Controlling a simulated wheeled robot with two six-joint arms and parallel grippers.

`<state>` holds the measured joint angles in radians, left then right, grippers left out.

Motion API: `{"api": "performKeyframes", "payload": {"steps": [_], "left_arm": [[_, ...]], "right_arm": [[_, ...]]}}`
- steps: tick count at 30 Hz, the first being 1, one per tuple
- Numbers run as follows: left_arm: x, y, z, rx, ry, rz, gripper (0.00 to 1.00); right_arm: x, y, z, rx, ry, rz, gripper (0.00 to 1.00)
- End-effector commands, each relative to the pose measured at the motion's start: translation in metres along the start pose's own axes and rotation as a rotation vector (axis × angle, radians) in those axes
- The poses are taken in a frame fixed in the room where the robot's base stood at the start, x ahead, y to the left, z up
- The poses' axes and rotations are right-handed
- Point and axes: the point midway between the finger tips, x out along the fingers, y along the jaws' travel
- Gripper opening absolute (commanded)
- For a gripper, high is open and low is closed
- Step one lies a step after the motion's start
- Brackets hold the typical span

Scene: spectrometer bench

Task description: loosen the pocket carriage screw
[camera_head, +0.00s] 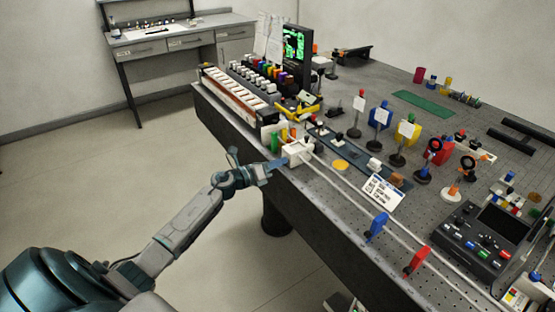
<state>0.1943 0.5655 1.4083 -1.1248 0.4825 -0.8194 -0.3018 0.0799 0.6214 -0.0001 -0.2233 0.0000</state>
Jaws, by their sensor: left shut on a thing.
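A white block (297,152), which looks like the pocket carriage, sits on the pale rail at the near left edge of the bench. My left gripper (281,163) reaches in from the left and meets the near side of this block. Its fingers are shut on a small part there, which looks to be the carriage screw. The fingers hide the screw, so its turn and looseness cannot be seen. My right gripper is not in view.
The perforated bench (350,155) holds several posts with optics right of the carriage. A blue holder (377,225) and a red holder (418,259) stand along the front rail. A rack of coloured samples (262,76) stands behind the gripper. The floor to the left is clear.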

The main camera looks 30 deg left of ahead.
Motion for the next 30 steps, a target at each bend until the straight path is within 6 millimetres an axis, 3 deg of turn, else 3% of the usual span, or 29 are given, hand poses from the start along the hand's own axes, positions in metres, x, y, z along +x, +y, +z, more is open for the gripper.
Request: {"api": "performKeyframes", "payload": {"steps": [30], "left_arm": [[0.0, -0.002, 0.002, -0.97, 0.0, 0.002, 0.0]], "right_arm": [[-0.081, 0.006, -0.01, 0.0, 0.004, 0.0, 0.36]]}}
